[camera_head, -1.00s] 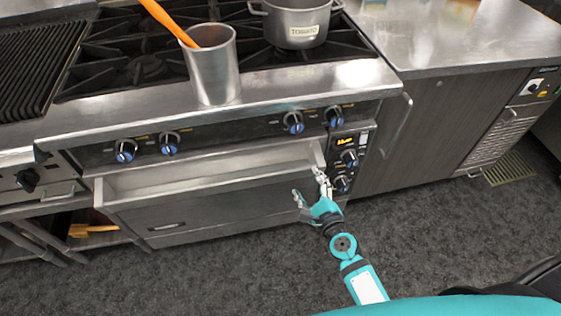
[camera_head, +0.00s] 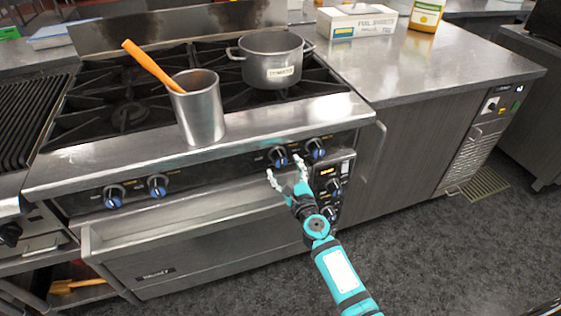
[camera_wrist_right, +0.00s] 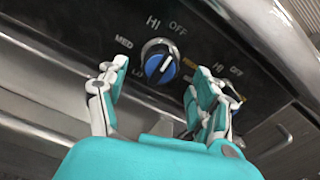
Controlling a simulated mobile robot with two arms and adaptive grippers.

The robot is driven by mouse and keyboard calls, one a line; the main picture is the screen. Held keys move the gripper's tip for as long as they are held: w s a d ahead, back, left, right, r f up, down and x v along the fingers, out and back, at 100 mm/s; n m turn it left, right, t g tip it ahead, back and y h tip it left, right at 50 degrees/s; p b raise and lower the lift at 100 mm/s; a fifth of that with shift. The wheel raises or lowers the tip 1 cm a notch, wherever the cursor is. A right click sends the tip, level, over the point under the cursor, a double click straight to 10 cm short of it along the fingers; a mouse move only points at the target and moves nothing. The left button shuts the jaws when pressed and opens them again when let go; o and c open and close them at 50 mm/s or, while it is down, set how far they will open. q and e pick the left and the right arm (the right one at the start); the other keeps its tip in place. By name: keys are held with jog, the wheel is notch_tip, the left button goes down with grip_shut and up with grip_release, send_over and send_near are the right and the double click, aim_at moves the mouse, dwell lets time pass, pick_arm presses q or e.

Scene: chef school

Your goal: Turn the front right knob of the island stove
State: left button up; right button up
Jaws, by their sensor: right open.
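The island stove (camera_head: 200,150) has two pairs of blue-faced knobs on its front panel. The right pair is an inner knob (camera_head: 279,157) and an outer knob (camera_head: 315,148). Which of the two is the front right one cannot be told from labels. My right gripper (camera_head: 285,170) is open and empty, just in front of and below the inner knob. In the right wrist view, that knob (camera_wrist_right: 160,67) shows between and beyond the spread fingers, apart from them, with HI, OFF and MED marks around it. The outer knob is mostly hidden behind the right finger. My left gripper is not in view.
A metal cup (camera_head: 199,112) with an orange-handled utensil stands at the stove's front edge. A pot (camera_head: 271,62) sits on the back right burner. An open drawer (camera_head: 185,222) juts out below the knobs. Oven knobs (camera_head: 333,187) are close by on the right.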

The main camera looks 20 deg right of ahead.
aim_at(283, 164)
jog(key=w, duration=0.4)
jog(key=shift+w+b, duration=0.15)
jog(key=shift+b, duration=0.25)
jog(key=shift+c, duration=0.3)
jog(key=c, duration=1.1)
